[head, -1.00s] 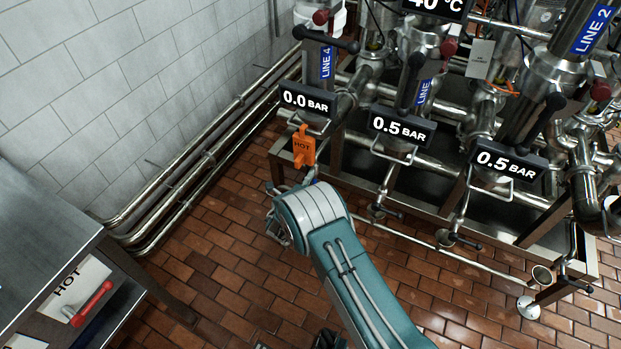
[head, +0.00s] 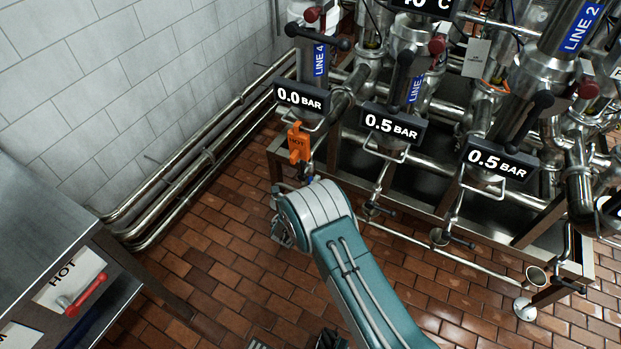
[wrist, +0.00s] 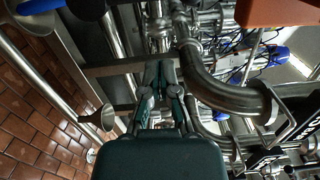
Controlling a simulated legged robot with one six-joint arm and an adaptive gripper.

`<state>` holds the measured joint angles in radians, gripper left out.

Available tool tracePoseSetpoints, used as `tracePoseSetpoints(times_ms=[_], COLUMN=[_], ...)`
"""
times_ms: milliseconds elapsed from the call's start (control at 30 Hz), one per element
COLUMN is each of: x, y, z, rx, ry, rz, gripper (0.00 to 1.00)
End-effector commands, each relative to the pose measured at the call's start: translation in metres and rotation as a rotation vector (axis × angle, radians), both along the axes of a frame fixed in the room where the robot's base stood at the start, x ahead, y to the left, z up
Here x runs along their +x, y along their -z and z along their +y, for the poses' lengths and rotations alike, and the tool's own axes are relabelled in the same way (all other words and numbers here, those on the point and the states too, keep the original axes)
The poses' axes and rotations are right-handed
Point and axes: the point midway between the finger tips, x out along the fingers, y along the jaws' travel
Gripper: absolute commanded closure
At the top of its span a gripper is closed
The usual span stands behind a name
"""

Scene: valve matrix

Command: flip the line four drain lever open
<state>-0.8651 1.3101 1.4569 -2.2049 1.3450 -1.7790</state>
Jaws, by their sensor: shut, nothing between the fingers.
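My arm's wrist end covers the area under that tag in the head view, and I cannot make out the line four drain lever there. In the wrist view my gripper (wrist: 158,68) is shut and empty, pointing at the pipework. A bent steel pipe (wrist: 222,92) runs just right of the fingers, and an orange part (wrist: 275,12) shows at the upper right. I cannot tell whether the fingers touch anything.
Neighbouring lines with 0.5 BAR displays (head: 392,124) stand to the right, with low black drain handles (head: 379,209). A steel frame and floor pipe border them. Wall pipes (head: 205,160) run at left. A steel cabinet (head: 40,215) with a red handle stands front left. Brick floor (head: 215,260) is open between.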

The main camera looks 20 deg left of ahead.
Motion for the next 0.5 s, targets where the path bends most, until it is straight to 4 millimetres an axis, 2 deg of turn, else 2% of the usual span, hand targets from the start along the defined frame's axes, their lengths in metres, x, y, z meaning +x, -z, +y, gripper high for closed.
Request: tracePoseSetpoints(times_ms=[267,500], x=[-0.042,-0.082], y=[0.004,0.001], z=[0.012,0.008], rx=[-0.012,-0.006], ry=[-0.004,-0.004], rz=[0.000,0.001], gripper=[1.00,1.00])
